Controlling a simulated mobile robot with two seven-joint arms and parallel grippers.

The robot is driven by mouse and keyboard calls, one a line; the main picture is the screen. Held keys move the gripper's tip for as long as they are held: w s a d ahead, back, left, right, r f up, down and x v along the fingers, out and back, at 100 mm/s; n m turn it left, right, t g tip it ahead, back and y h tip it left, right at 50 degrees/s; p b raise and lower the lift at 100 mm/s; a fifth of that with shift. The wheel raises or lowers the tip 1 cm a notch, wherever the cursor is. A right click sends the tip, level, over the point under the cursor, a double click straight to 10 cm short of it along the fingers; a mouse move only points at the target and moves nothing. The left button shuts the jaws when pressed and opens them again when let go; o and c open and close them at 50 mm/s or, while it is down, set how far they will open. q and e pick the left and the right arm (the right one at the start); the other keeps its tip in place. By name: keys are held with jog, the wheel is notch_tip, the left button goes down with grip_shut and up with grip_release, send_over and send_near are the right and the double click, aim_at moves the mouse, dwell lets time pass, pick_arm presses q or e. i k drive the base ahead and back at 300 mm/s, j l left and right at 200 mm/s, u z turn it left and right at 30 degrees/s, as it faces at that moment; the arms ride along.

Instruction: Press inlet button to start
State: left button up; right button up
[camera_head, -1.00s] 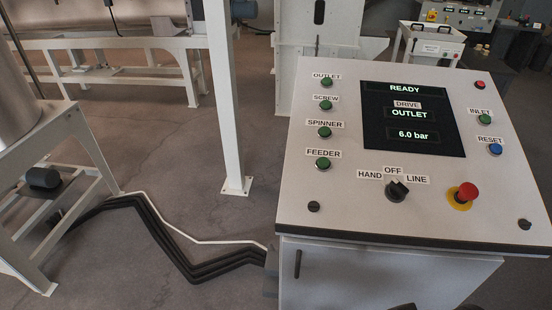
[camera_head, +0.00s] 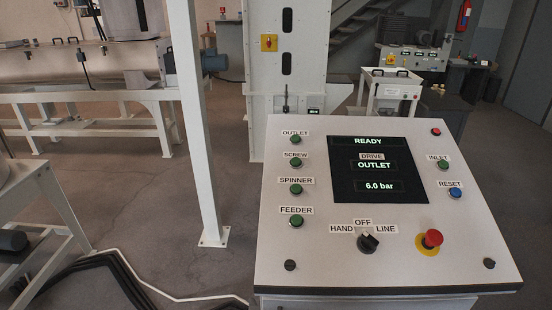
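The green inlet button (camera_head: 443,165) sits at the right side of the sloped white control panel (camera_head: 330,262), under its INLET label (camera_head: 438,158). A blue reset button (camera_head: 455,193) is just below it. The dark screen (camera_head: 378,170) in the panel's middle reads READY, DRIVE OUTLET and 6.0 bar. Green buttons for outlet, screw, spinner and feeder (camera_head: 296,222) form a column on the left. The black selector knob (camera_head: 369,243) sits under HAND, OFF and LINE labels. Neither of my grippers shows in the head view.
A red emergency stop (camera_head: 432,238) on a yellow ring stands up at the panel's lower right. A white post (camera_head: 200,150) rises left of the panel. Dark cables (camera_head: 120,275) run along the floor at lower left. Some floor between post and panel is clear.

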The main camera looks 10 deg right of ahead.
aim_at(443, 164)
jog(key=k+l+z, duration=0.1)
jog(key=k+z, duration=0.2)
jog(key=z, duration=0.15)
jog(key=k+l+z, duration=0.2)
jog(key=z, duration=0.3)
jog(key=k+l, duration=0.05)
jog(key=k, duration=0.05)
